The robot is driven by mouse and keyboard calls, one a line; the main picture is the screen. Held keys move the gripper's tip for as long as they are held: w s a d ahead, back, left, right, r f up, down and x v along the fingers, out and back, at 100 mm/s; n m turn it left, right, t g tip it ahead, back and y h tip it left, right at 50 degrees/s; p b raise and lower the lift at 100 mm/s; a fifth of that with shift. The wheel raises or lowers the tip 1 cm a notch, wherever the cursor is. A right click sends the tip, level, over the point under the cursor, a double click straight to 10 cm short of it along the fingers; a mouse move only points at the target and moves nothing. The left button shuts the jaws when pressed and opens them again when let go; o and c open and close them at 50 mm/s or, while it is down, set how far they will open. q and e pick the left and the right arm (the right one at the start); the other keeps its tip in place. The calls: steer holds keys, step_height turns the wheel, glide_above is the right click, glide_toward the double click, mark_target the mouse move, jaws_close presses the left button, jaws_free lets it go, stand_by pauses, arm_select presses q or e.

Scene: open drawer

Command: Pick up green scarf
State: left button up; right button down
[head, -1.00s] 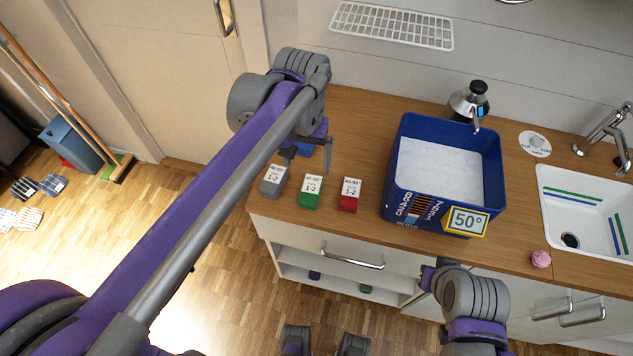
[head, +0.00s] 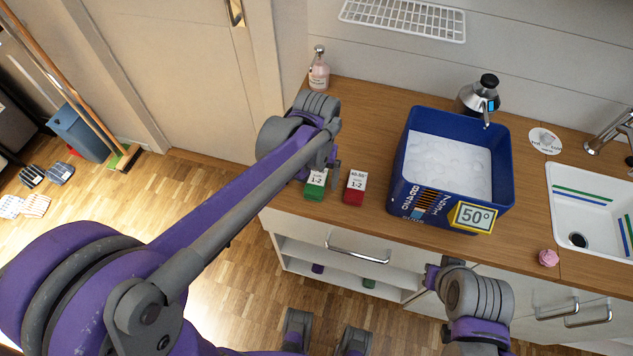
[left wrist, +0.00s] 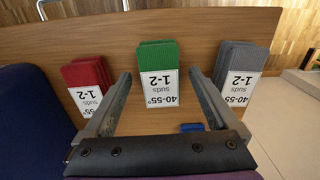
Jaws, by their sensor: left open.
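The green scarf (head: 314,190) is a small folded bundle with a white "1-2" label, lying on the wooden counter near its front edge. In the left wrist view the green scarf (left wrist: 157,56) lies between and just beyond the spread fingertips. My left gripper (left wrist: 160,76) is open and empty; in the head view my left gripper (head: 333,172) is beside and partly over the green scarf. Whether it touches cannot be told. My right arm is at the lower right; its gripper's fingers are not clear.
A red bundle (head: 354,188) lies right of the green one. A grey bundle (left wrist: 240,66) shows in the left wrist view. A blue bin (head: 404,202) of white suds, a pink bottle (head: 319,72), a dark flask (head: 478,96) and a sink (head: 592,205) share the counter.

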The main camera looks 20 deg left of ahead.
arm_select(q)
steer(key=c, duration=1.5)
